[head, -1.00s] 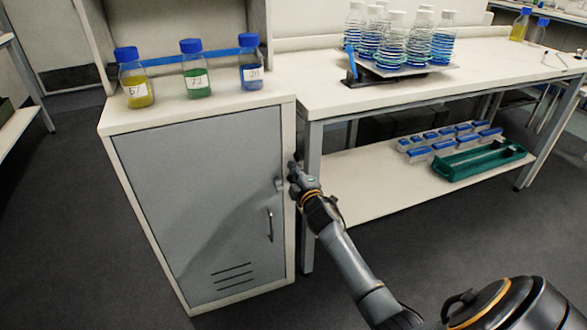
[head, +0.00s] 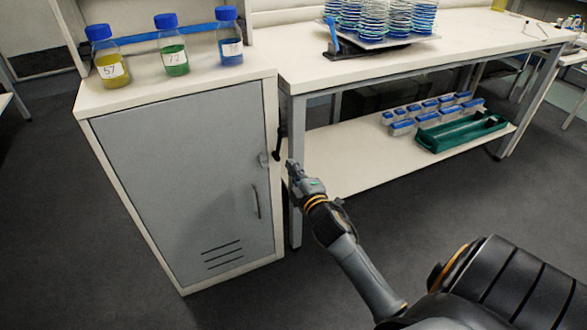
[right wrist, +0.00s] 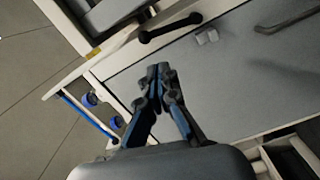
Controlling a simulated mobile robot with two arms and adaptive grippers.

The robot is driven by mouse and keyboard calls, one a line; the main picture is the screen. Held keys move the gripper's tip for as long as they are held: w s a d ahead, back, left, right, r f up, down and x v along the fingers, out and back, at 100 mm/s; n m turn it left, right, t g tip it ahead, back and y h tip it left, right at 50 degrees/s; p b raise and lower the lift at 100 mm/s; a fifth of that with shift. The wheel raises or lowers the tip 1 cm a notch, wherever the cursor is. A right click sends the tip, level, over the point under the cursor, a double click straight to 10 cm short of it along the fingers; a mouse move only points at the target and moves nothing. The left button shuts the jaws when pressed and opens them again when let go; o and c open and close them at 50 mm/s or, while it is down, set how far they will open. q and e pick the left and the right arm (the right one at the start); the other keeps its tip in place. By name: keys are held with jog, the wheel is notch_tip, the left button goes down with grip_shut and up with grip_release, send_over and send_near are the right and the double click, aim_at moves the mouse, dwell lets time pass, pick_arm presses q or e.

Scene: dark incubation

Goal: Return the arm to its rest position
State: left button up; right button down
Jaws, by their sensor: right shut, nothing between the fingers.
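My right gripper (head: 291,166) is shut and empty in the head view, in front of the bench leg and just right of the grey cabinet (head: 185,180). Its closed fingers also show in the right wrist view (right wrist: 160,82), apart from the cabinet face. The cabinet door is shut, with an upright handle (head: 256,202). A dark lever (head: 279,144) sticks out at the cabinet's right side, above the gripper; it also shows in the right wrist view (right wrist: 170,28). My left gripper is not in view.
Bottles with blue caps, one yellow (head: 108,66), one green (head: 172,56) and one blue (head: 230,48), stand on the cabinet. The bench (head: 470,50) bears stacked dishes (head: 398,18). A green tray (head: 462,132) lies on its lower shelf. The floor in front is clear.

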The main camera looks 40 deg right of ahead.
jog(key=shift+s, duration=0.25)
dwell(0.4)
